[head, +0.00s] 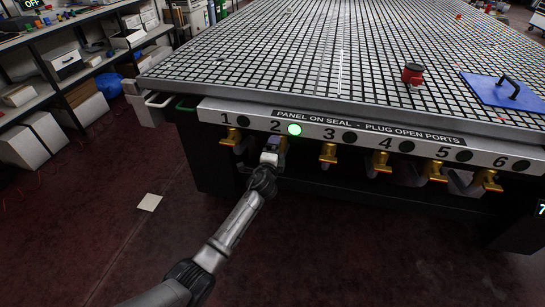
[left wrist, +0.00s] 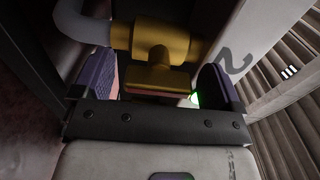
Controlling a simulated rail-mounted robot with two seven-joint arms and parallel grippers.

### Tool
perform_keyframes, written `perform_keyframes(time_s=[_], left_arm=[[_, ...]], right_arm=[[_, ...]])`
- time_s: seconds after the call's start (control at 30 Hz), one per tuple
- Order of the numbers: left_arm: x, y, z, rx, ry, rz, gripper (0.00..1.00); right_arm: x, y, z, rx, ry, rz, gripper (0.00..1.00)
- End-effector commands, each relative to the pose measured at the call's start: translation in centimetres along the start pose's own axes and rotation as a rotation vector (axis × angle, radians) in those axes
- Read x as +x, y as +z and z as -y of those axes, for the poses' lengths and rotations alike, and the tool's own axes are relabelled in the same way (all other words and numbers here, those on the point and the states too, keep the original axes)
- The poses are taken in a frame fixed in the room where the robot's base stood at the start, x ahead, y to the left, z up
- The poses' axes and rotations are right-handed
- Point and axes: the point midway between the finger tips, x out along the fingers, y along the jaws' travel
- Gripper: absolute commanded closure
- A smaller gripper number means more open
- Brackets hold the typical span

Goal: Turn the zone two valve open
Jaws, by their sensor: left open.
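The zone two valve (left wrist: 160,42) is brass, with a T-shaped handle (left wrist: 158,76), and fills the upper middle of the left wrist view. A grey pipe runs into it from the left. My left gripper (head: 273,148) is at the valve under the number 2 in the head view and hides most of it there. In the left wrist view its dark fingers stand open on both sides of the handle, with a gap visible at the left. The round lamp (head: 294,129) beside the 2 glows green. My right gripper is not in view.
Brass valves for zones one (head: 231,137), three (head: 328,152) and others line the panel (head: 365,124). Their lamps are dark. A red-topped knob (head: 412,73) and a blue plate with a black handle (head: 504,91) sit on the grid table (head: 260,60). Shelves stand left.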

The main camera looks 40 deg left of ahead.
Motion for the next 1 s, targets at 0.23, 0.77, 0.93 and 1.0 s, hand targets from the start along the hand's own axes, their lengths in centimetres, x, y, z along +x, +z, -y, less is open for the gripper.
perform_keyframes(time_s=[0.23, 0.77, 0.93, 1.0], left_arm=[[-3.0, 0.0, 0.4, -0.001, 0.002, -0.001, 0.08], [-12.2, 0.0, 0.1, -0.001, 0.001, 0.0, 0.08], [-13.3, -0.1, 0.1, -0.002, 0.001, -0.001, 0.08], [-13.6, 0.0, 0.0, -0.001, 0.001, -0.001, 0.08]], right_arm=[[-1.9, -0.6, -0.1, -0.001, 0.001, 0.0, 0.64], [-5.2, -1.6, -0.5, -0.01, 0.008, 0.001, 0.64], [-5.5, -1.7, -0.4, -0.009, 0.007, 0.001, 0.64], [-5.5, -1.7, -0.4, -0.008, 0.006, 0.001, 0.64]])
